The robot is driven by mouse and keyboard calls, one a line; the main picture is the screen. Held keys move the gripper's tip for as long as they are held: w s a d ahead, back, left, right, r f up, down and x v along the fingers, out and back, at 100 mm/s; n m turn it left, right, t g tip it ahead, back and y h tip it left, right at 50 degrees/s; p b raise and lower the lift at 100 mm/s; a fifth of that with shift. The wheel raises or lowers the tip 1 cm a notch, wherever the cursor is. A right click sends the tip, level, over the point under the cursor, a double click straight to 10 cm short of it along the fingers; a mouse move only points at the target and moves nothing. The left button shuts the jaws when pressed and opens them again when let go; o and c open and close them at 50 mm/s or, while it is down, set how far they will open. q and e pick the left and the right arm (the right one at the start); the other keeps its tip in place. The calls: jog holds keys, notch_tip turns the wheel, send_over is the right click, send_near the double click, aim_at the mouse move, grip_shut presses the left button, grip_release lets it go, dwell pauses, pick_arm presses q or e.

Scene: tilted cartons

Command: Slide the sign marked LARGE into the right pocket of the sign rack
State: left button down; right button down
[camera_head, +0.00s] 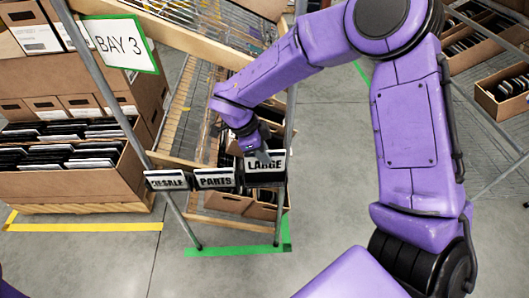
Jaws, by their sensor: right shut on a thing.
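The sign marked LARGE (264,164) is white with black letters. It is at the right end of the sign rack (190,186), in line with the right pocket. My right gripper (260,154) is shut on its upper edge. The sign's top stands higher than the two signs beside it. Its lower edge is at the dark pocket, but I cannot tell how far inside it is. The RESALE sign (166,181) sits in the left pocket and the PARTS sign (214,179) in the middle pocket. My left gripper is out of view.
The rack hangs across a metal-legged shelf frame with a BAY 3 sign (121,44) at its upper left. A large carton (75,185) of dark, upright items stands at the left. More cartons (503,95) are at the right. The floor in front is clear.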

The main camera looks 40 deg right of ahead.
aim_at(264, 171)
jog(key=shift+f+b, duration=0.75)
jog(key=shift+f, duration=0.2)
jog(key=shift+f+b, duration=1)
jog(key=shift+f, duration=1.3)
jog(key=shift+s+f, duration=0.1)
jog(key=shift+f, duration=0.1)
jog(key=c, duration=1.1)
grip_release()
jog(key=shift+o, duration=0.2)
jog(key=v, duration=1)
jog(key=shift+a+r, duration=0.1)
jog(key=shift+r, duration=0.2)
